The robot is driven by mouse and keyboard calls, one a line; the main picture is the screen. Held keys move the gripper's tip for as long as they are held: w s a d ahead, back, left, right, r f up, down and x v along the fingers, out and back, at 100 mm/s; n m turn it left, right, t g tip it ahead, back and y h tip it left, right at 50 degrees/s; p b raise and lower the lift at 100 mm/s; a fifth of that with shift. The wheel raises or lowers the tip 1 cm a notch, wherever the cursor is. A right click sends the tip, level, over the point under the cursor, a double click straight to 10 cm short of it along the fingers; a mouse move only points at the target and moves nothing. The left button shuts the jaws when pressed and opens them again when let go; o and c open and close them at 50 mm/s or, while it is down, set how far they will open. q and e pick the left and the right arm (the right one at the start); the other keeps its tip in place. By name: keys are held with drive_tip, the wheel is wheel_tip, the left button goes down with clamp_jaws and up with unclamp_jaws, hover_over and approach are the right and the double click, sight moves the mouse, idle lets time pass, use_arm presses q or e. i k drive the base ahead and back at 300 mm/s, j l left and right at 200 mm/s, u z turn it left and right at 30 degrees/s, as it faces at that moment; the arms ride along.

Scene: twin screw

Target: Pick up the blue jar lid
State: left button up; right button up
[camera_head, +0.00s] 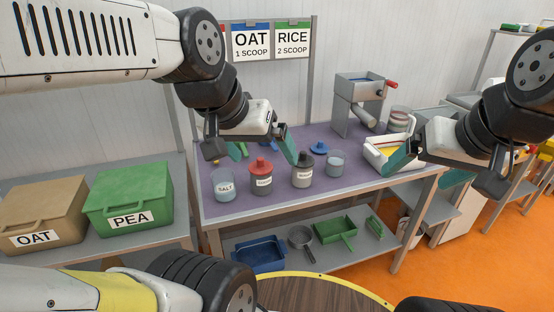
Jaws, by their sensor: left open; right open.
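A blue jar lid (318,147) with a knob lies on the purple table top, behind a grey jar with a dark lid (303,172) and a clear glass jar (335,163). My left gripper (266,152) is open and empty, above the table to the left of the blue lid. Its right finger is close to the dark-lidded jar in the picture; I cannot tell whether they touch. My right gripper (427,168) is open at the table's right end, its left finger overlapping a white bin in the picture.
A red-lidded jar (261,178) and a SALT jar (224,187) stand at the front left of the purple table (330,187). A grey hand-cranked machine (356,100) stands at the back. The white bin (376,152) is at the right. PEA (130,196) and OAT (42,212) boxes stand left.

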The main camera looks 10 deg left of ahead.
sight(320, 148)
drive_tip(key=i+z, duration=0.3)
drive_tip(key=i, duration=0.25)
drive_tip(key=i+j+z, duration=0.1)
drive_tip(key=i+z, duration=0.15)
drive_tip(key=i, duration=0.3)
